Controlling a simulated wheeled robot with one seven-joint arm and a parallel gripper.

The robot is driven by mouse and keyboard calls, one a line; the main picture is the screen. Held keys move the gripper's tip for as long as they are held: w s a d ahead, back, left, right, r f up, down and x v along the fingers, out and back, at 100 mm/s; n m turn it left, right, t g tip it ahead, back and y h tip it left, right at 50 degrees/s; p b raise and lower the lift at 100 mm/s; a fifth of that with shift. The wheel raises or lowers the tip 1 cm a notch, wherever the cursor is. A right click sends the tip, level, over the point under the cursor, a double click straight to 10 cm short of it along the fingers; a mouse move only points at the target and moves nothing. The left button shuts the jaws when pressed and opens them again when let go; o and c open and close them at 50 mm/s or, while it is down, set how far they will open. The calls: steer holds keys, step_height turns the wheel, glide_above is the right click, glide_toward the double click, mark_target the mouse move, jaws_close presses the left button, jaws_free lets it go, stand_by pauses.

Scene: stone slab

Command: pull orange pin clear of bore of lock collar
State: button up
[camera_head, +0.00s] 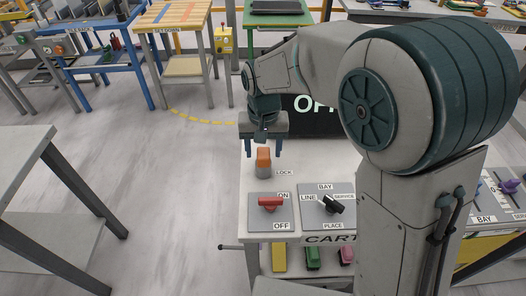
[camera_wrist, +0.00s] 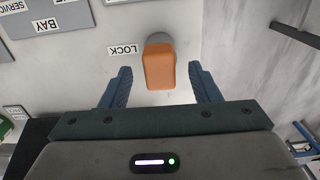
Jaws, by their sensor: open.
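The orange pin (camera_head: 263,157) stands upright in its grey lock collar on the slab, beside the LOCK label; only its orange grip shows. In the wrist view the orange pin (camera_wrist: 160,66) lies ahead of and between the open fingers, with a gap on each side. The lock collar (camera_wrist: 159,38) shows as a grey round edge behind the pin. My gripper (camera_head: 264,153) is open and empty, with its fingers pointing down above and around the pin's line. In the wrist view my gripper (camera_wrist: 160,84) has both fingers spread apart. The bore is hidden by the pin.
A black sign (camera_head: 312,122) stands behind on the right. The slab's left edge is close to the pin, with open floor beyond.

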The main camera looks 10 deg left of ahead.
steer(key=shift+f, duration=1)
steer(key=c, duration=1.2)
steer(key=shift+r+p, duration=2.15)
steer(key=shift+r, duration=0.8)
steer(key=shift+r, duration=0.1)
steer(key=shift+r+p, duration=2.25)
steer(key=shift+r, duration=0.7)
